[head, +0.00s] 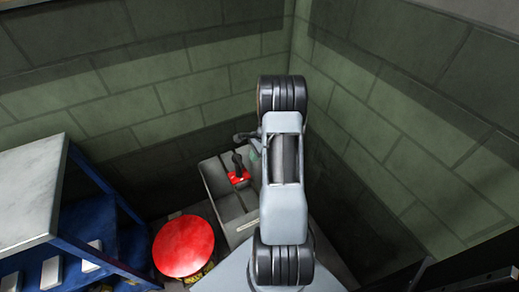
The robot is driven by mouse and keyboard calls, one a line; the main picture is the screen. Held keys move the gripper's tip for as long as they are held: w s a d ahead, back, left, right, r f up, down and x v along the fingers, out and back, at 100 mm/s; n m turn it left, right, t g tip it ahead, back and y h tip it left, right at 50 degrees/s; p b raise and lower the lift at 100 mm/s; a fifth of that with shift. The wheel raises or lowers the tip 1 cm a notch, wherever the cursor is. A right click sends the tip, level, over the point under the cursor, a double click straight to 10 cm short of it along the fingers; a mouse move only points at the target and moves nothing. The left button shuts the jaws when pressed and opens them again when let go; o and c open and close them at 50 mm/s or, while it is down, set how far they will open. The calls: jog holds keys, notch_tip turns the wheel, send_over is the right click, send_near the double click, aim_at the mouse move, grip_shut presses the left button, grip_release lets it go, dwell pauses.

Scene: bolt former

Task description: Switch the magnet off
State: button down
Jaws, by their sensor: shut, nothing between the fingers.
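A black lever (238,163) stands up from a red base (240,178) on a grey box in the corner, left of my arm. I take this lever to be the magnet's switch, but no label can be read. My gripper (240,137) shows only as a small dark tip poking out left of my arm, just above the lever in the picture. It looks shut and empty. Most of it is hidden behind my arm links. I cannot tell whether it touches the lever.
A large round red button (183,246) sits in front of the grey box (216,178). A blue frame with a pale top (30,192) stands at the left. Green block walls (200,87) close in behind and on the right.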

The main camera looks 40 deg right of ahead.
aim_at(239, 161)
jog(key=shift+w+a+r, duration=0.1)
jog(key=shift+w+a, duration=0.15)
jog(key=shift+a, duration=0.55)
jog(key=shift+w+a+r, duration=0.1)
jog(key=shift+w+a, duration=0.1)
jog(key=shift+a, duration=0.6)
